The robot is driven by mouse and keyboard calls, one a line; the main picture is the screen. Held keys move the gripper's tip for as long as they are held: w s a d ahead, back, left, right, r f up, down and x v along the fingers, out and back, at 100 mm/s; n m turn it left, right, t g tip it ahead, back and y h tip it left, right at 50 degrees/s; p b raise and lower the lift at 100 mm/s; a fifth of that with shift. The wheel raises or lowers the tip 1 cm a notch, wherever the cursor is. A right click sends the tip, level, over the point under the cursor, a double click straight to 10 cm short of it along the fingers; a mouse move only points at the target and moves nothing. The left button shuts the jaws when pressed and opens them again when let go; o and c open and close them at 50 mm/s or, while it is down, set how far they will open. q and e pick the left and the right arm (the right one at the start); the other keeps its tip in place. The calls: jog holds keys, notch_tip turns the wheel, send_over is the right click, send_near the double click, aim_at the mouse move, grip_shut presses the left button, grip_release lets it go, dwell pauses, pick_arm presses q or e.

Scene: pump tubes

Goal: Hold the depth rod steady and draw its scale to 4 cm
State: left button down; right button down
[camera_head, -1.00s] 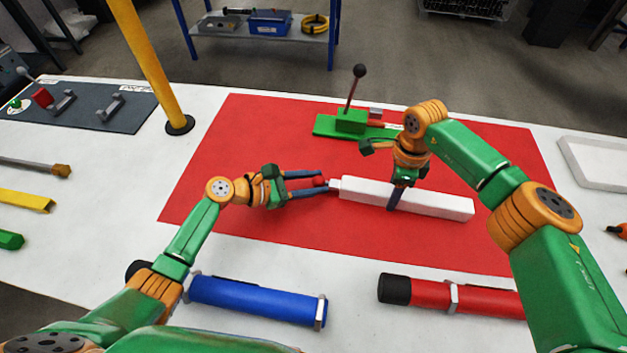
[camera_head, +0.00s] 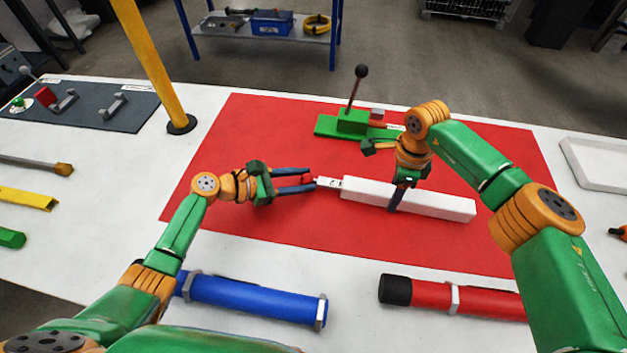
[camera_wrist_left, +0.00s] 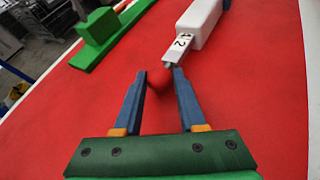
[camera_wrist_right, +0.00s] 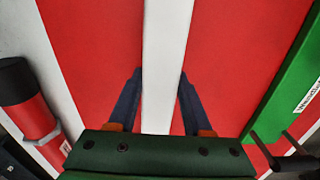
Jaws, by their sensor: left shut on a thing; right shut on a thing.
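The depth rod is a long white square body (camera_head: 430,203) lying on the red mat. Its narrower white scale (camera_head: 328,183) sticks out of the left end; in the left wrist view the scale (camera_wrist_left: 180,45) shows a 2 and another mark that I cannot read surely. My left gripper (camera_head: 311,181) is shut on the red knob (camera_wrist_left: 159,80) at the scale's outer end. My right gripper (camera_head: 397,205) is shut around the white body from above, left of its middle. In the right wrist view the body (camera_wrist_right: 165,60) runs between its fingers.
A green stand with a black-knobbed lever (camera_head: 352,121) is behind the rod. A blue tube (camera_head: 255,299) and a red tube (camera_head: 470,297) lie in front. A yellow post (camera_head: 155,70) stands at the left. The red mat (camera_head: 250,130) is clear left of the rod.

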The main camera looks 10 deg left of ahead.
pick_arm(q)
jog(key=shift+a, duration=0.55)
pick_arm(e)
jog(key=shift+s, duration=0.1)
pick_arm(q)
jog(key=shift+c, duration=2.4)
grip_release()
jog(key=shift+d, duration=0.1)
jog(key=v, duration=1.2)
jog(key=shift+r, duration=0.1)
pick_arm(e)
jog(key=shift+c, duration=1.2)
grip_release()
